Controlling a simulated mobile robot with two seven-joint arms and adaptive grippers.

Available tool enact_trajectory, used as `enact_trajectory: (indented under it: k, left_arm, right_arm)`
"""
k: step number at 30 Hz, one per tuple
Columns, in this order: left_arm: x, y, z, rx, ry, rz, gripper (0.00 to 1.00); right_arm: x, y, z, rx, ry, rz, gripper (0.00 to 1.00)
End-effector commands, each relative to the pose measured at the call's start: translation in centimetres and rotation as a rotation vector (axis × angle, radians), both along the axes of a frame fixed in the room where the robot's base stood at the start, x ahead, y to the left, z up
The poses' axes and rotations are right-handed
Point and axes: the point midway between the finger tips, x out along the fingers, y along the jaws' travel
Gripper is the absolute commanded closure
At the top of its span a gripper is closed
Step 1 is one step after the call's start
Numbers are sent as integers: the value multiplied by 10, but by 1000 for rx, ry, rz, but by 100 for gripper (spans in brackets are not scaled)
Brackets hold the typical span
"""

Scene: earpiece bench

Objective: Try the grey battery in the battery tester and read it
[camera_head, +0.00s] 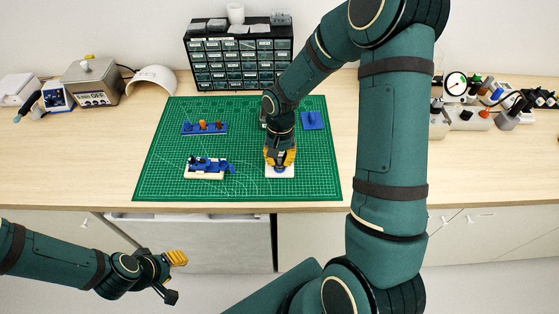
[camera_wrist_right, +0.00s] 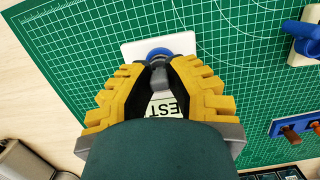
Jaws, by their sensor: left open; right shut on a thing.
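My right gripper (camera_head: 280,161) points down at the front of the green mat, over a white block (camera_head: 280,172) that I take for the battery tester. In the right wrist view the same gripper (camera_wrist_right: 158,72) is shut on a small grey piece (camera_wrist_right: 158,64), likely the grey battery, mostly hidden by the fingers. A blue ring (camera_wrist_right: 158,51) on the white block (camera_wrist_right: 131,50) lies just beyond it. A pale label reading "EST" shows between the fingers. I cannot tell whether the piece is seated. My left gripper (camera_head: 172,277) is open and empty, below the bench's front edge.
On the green mat (camera_head: 160,150) are a blue rack (camera_head: 203,128) with orange and brown pieces, a blue fixture on a pale base (camera_head: 205,174), and a blue pad (camera_head: 313,121). A drawer cabinet (camera_head: 239,62) stands behind. Instruments line both bench sides.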

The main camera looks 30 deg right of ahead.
Motion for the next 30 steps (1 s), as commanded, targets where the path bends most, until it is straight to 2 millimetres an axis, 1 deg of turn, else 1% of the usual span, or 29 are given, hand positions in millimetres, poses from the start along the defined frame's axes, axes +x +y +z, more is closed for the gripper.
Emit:
enact_trajectory:
  k: [24, 30]
  left_arm:
    - [0, 0, -10, 0, 0, 0, 59]
    - [0, 0, -9, 0, 0, 0, 59]
  right_arm:
    - [0, 0, -12, 0, 0, 0, 100]
    - [0, 0, -11, 0, 0, 0, 100]
